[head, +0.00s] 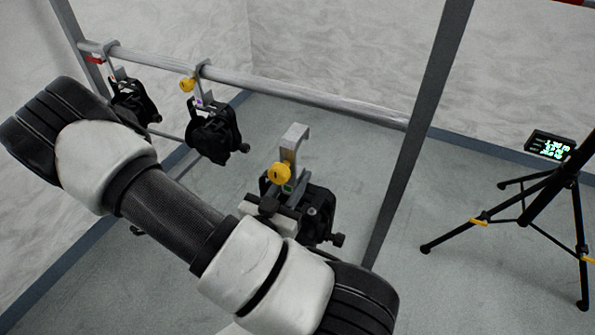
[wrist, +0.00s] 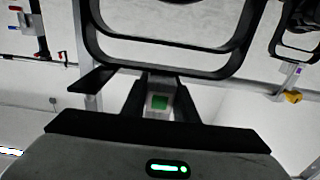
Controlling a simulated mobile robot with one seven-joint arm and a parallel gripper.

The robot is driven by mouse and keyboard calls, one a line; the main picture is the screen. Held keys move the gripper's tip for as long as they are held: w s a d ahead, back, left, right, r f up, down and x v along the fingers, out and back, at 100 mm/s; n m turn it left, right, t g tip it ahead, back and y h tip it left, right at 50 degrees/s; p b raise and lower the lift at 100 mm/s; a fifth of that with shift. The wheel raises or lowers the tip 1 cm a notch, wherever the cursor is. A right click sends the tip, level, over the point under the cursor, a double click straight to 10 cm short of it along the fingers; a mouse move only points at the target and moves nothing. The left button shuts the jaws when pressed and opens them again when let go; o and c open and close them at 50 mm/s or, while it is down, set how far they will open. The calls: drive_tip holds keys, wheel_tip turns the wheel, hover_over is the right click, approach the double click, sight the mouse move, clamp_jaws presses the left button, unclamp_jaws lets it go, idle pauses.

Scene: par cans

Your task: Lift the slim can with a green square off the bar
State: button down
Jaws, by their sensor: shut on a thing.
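The can with a green square (head: 317,208) is black, with a grey hook clamp (head: 293,142) and a yellow knob (head: 281,173). Its hook is empty and appears apart from the bar (head: 300,93), in front of and below it in the head view. My gripper (head: 268,207) is shut on the clamp's lower part. In the wrist view my gripper (wrist: 160,88) has a finger on each side of a pale block bearing the green square (wrist: 160,102). The can's black yoke (wrist: 165,62) crosses the top of that view. My arm hides part of the can's near side.
Two other black cans hang on the bar at left: one with a purple tag (head: 213,132) and one near a red mark (head: 131,103). A grey upright (head: 415,130) stands right of the held can. A tripod (head: 545,190) with a lit display (head: 548,145) stands at right.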

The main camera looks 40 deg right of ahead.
drive_tip(key=shift+p+v, duration=0.5)
drive_tip(key=shift+v, duration=3.35)
drive_tip(key=shift+r, duration=0.1)
